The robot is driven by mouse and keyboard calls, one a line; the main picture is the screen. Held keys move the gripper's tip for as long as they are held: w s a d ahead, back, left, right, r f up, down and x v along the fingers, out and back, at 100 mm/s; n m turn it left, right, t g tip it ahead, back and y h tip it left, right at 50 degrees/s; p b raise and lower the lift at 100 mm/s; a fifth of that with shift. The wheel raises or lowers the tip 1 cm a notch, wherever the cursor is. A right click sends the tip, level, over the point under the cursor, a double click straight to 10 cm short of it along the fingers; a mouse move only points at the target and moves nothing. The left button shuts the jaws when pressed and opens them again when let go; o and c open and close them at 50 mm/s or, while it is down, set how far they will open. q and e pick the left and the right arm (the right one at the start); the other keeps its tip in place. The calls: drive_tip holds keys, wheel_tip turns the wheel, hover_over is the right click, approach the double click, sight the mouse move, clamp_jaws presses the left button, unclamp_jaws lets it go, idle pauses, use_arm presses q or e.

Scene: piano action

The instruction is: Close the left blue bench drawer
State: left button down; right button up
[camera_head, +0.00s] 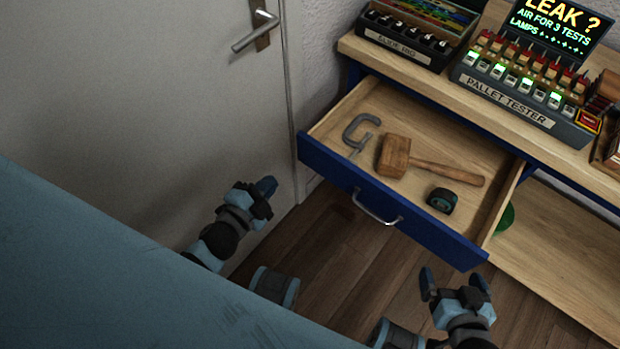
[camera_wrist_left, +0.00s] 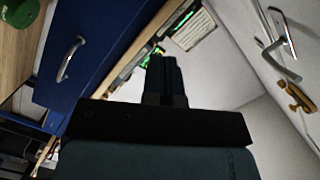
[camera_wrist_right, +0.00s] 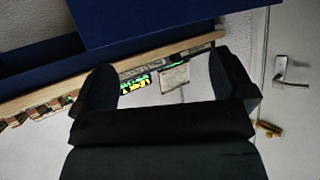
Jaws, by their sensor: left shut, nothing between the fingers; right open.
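The blue bench drawer (camera_head: 385,215) is pulled out from under the wooden bench, with a metal bar handle (camera_head: 377,208) on its front. Inside lie a grey C-clamp (camera_head: 361,134), a wooden mallet (camera_head: 395,156) and a black-and-teal tape measure (camera_head: 441,200). My left gripper (camera_head: 266,188) is shut and empty, left of the drawer front and apart from it. The left wrist view shows the blue front with its handle (camera_wrist_left: 69,60) at the left. My right gripper (camera_head: 455,281) is open and empty, in front of the drawer's right end. The right wrist view shows blue panels (camera_wrist_right: 150,18) above its fingers.
On the bench top (camera_head: 430,75) stand a box of black items (camera_head: 410,38) and a pallet tester (camera_head: 525,95) with lit lamps. A grey door (camera_head: 150,90) with a lever handle (camera_head: 255,38) is at left. A lower wooden shelf (camera_head: 560,260) is at right.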

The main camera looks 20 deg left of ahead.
use_arm(q)
wheel_tip(320, 180, down, 7)
drive_tip(key=m+t+h+b, duration=0.1)
drive_tip(key=m+h+b, duration=0.1)
drive_tip(key=m+b, duration=0.45)
drive_tip(key=m, duration=0.1)
approach(315, 154)
drive_tip(key=x, duration=0.7)
drive_tip(key=shift+w+d, duration=0.1)
drive_tip(key=shift+w, duration=0.1)
use_arm(e)
wheel_tip(315, 154, down, 6)
drive_tip(key=shift+a+f, duration=0.15)
drive_tip(key=shift+a, duration=0.1)
use_arm(q)
drive_tip(key=shift+w, duration=0.15)
use_arm(e)
drive_tip(key=shift+d, duration=0.1)
